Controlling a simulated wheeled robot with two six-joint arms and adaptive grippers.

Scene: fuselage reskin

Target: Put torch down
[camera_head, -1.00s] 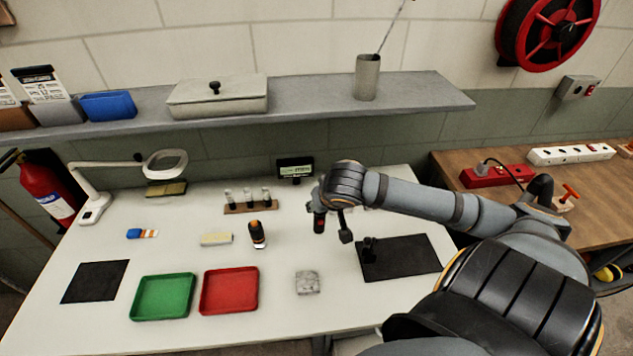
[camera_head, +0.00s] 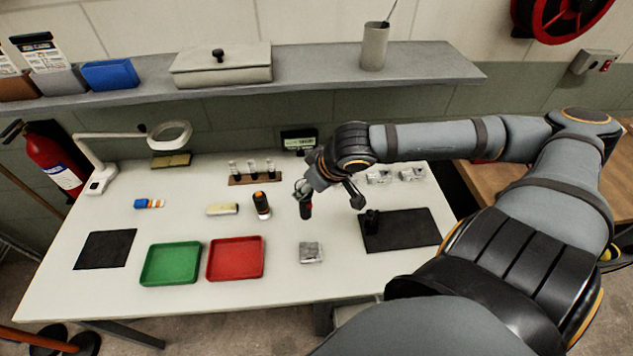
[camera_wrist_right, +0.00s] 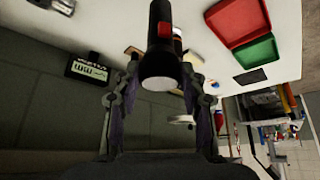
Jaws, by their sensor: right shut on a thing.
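The torch (camera_head: 306,210) is black with a red button. It hangs roughly upright from my right gripper (camera_head: 303,188), over the middle of the white table (camera_head: 190,223). I cannot tell whether its lower end touches the table. In the right wrist view, the torch (camera_wrist_right: 158,42) sits between the fingers of my right gripper (camera_wrist_right: 160,72), which is shut on it. My left gripper is not in view.
A black and orange cylinder (camera_head: 262,205) stands left of the torch. A rack of small vials (camera_head: 255,179) is behind it. A red tray (camera_head: 236,259), a green tray (camera_head: 171,264), a clear bag (camera_head: 311,252) and a dark mat (camera_head: 412,230) lie nearer the front.

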